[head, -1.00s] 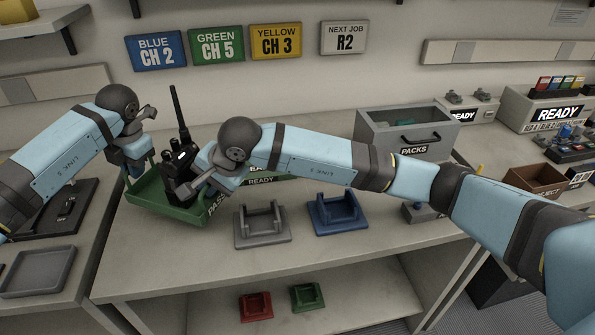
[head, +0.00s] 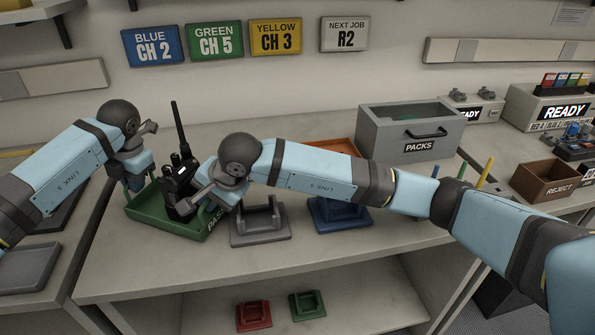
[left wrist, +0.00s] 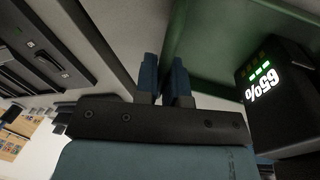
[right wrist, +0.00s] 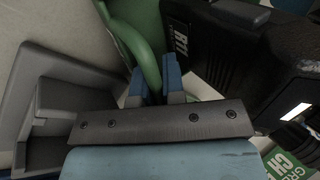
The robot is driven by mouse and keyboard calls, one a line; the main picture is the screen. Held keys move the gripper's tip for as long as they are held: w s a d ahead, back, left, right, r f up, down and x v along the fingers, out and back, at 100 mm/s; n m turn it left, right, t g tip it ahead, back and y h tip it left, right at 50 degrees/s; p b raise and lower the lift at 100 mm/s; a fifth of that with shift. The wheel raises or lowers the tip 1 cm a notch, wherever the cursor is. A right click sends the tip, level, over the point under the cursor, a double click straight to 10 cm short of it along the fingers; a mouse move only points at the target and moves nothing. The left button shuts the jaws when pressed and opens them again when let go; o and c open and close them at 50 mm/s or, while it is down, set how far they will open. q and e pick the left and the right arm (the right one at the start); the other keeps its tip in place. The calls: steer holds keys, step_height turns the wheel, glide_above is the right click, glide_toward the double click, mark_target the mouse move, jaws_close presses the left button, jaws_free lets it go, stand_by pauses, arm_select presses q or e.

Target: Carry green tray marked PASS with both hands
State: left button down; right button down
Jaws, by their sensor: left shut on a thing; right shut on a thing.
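The green tray marked PASS (head: 165,220) is at the left end of the workbench in the head view. A black handheld radio (head: 180,182) with a tall antenna stands in it; its lit 65% display (left wrist: 263,85) shows in the left wrist view. My left gripper (head: 134,187) is shut at the tray's left side; its fingers show in the left wrist view (left wrist: 166,75). My right gripper (head: 212,208) is shut on the tray's green right handle (right wrist: 143,45), close beside the radio. I cannot tell whether the tray clears the bench.
A grey cradle (head: 260,226) stands close right of the tray, with a blue cradle (head: 338,216) beyond it. A grey PACKS bin (head: 410,133) and brown REJECT box (head: 545,182) are farther right. An orange tray (head: 338,147) shows behind my right arm. Bench front is clear.

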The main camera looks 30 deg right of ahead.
arm_select(q)
steer(key=shift+a+f, duration=0.1)
steer(key=shift+a, duration=0.05)
arm_select(e)
steer(key=shift+f, duration=0.15)
arm_select(q)
steer(key=c, duration=1.2)
jaws_free()
arm_select(e)
steer(key=c, duration=1.2)
jaws_free()
steer(key=shift+f, duration=0.1)
steer(key=shift+s, duration=0.1)
arm_select(q)
step_height(320, 180, up, 8)
steer(key=s+d, duration=0.1)
arm_select(e)
steer(key=v, duration=1.2)
arm_select(q)
steer(key=shift+d, duration=0.1)
